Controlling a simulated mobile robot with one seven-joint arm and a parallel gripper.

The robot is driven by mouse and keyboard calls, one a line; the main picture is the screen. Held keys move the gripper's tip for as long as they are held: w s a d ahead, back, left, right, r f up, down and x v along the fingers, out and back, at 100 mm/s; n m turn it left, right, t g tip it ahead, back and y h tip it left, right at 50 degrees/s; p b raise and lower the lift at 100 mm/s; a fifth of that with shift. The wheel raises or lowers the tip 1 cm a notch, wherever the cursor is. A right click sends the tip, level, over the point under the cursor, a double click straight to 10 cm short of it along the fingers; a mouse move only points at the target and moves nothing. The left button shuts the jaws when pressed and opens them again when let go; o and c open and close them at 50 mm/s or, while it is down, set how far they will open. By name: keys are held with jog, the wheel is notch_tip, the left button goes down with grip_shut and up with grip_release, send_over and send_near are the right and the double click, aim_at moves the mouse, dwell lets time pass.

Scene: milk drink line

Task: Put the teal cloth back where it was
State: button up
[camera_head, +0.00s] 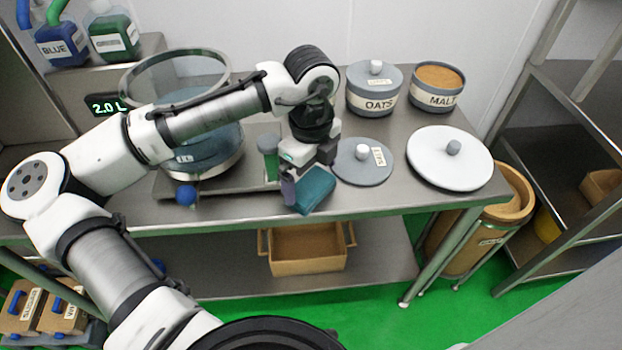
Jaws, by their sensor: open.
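The teal cloth (314,190) is a small folded block at the front edge of the steel table. Its top left part is close under my gripper (308,168). My gripper points down and is open. Its fingertips are partly hidden against the cloth, and I cannot tell whether they touch it. No other teal cloth or marked place for it is clear in view.
A grey lid (363,162) lies close right. A large glass vessel (190,150), the OATS pot (374,103), MALT pot (436,99) and white lid (450,170) share the table.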

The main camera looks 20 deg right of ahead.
aim_at(311, 184)
notch_tip(311, 184, up, 9)
jog(key=shift+r, duration=0.2)
